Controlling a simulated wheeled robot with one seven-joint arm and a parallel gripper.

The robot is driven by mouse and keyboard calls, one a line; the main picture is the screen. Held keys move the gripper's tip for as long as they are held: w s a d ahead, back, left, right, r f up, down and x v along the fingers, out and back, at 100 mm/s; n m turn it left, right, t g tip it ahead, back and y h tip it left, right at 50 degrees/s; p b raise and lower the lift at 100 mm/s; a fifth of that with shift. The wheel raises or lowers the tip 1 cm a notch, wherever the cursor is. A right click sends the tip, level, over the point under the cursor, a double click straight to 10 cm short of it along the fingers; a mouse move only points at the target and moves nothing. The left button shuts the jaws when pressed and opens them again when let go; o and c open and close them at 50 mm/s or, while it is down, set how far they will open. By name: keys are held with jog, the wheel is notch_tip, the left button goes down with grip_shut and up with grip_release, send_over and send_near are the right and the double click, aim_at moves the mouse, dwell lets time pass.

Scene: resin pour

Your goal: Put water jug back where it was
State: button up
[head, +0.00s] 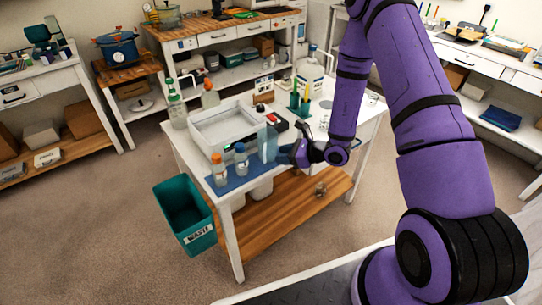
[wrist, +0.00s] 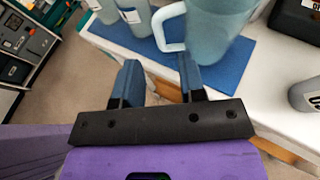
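The water jug (head: 267,144) is a tall, pale blue, translucent vessel. It stands upright at the right end of a blue mat (head: 232,184) near the front edge of the white table. In the wrist view the jug (wrist: 222,30) is at the top, with its looped handle (wrist: 168,28) to its left. My gripper (head: 286,153) is just right of the jug in the head view. In the wrist view its two blue fingers (wrist: 157,65) are spread apart with nothing between them. The right fingertip is close to the handle's lower end; I cannot tell whether they touch.
Two bottles, one orange-capped (head: 219,171) and one blue-capped (head: 241,161), stand on the mat left of the jug. A white tray (head: 224,128) lies behind them. A teal waste bin (head: 186,214) is left of the table. A grey cup-like item (wrist: 304,96) is at the wrist view's right.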

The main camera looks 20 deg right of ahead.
jog(key=s+a+r+n+g, duration=0.2)
jog(key=s+r+n+g, duration=0.35)
jog(key=r, duration=0.75)
jog(key=s+a+r+n+g, duration=0.2)
jog(key=s+r+n, duration=0.6)
jog(key=r, duration=0.5)
jog(key=s+d+r+n+t+h, duration=0.2)
jog(key=s+d+r+n+h, duration=0.2)
jog(key=s+r+n+h, duration=0.1)
jog(key=s+d+r+n+t+h, duration=0.2)
jog(key=s+d+r+n+h, duration=0.2)
jog(key=s+r+n, duration=0.3)
jog(key=s+r+h, duration=0.1)
jog(key=s+r, duration=0.2)
jog(key=s, duration=0.1)
jog(key=shift+s+d+r, duration=0.15)
jog(key=shift+s+r, duration=0.1)
jog(key=shift+r, duration=0.05)
